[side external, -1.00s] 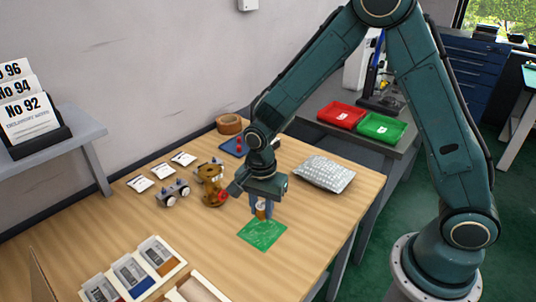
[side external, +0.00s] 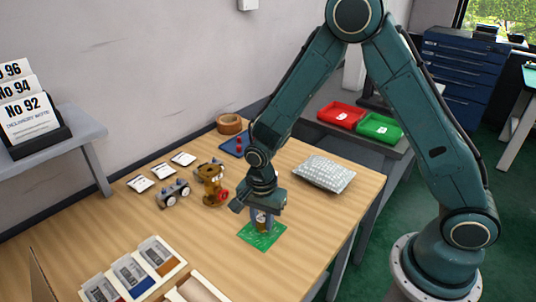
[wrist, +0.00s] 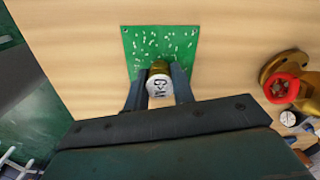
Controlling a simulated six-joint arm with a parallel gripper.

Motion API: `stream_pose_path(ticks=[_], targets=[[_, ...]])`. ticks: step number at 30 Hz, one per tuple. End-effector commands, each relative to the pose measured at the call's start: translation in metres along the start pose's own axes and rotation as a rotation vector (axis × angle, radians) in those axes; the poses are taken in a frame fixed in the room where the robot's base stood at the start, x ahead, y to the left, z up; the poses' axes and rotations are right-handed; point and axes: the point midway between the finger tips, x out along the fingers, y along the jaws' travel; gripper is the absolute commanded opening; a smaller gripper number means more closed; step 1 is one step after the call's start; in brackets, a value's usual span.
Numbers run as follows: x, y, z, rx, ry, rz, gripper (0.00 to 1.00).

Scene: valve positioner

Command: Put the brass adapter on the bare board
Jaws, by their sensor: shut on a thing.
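The bare board (side external: 251,236) is a flat green square lying on the wooden table; it also shows in the wrist view (wrist: 163,41). My gripper (side external: 262,221) is pointing down over the board, with its two fingers shut on the brass adapter (wrist: 159,70). The adapter is a small upright brass-coloured cylinder with a pale, marked top, and it sits between the fingers in the wrist view (wrist: 159,86). Its lower end is over the board; I cannot tell whether it touches. The fingers partly hide the adapter in the side view.
A brass valve with a red handwheel (side external: 222,195) stands left of my gripper, beside a gauge block (side external: 174,194). A silver bubble-wrap bag (side external: 324,174) lies to the right. Table around the board's front is clear.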

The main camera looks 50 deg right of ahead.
Motion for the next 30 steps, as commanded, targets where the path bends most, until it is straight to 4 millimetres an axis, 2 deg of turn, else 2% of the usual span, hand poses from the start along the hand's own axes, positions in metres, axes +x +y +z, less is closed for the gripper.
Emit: stream_pose_path(ticks=[6, 7, 9, 10, 22, 30], targets=[[0.003, 0.000, 0.000, 0.000, 0.000, 0.000, 0.02], [0.003, 0.000, 0.000, 0.000, 0.000, 0.000, 0.30], [0.003, 0.000, 0.000, 0.000, 0.000, 0.000, 0.44], [0.003, 0.000, 0.000, 0.000, 0.000, 0.000, 0.46], [0.000, 0.000, 0.000, 0.000, 0.000, -0.001, 0.46], [-0.018, -0.001, 0.000, 0.000, 0.000, -0.003, 0.46]])
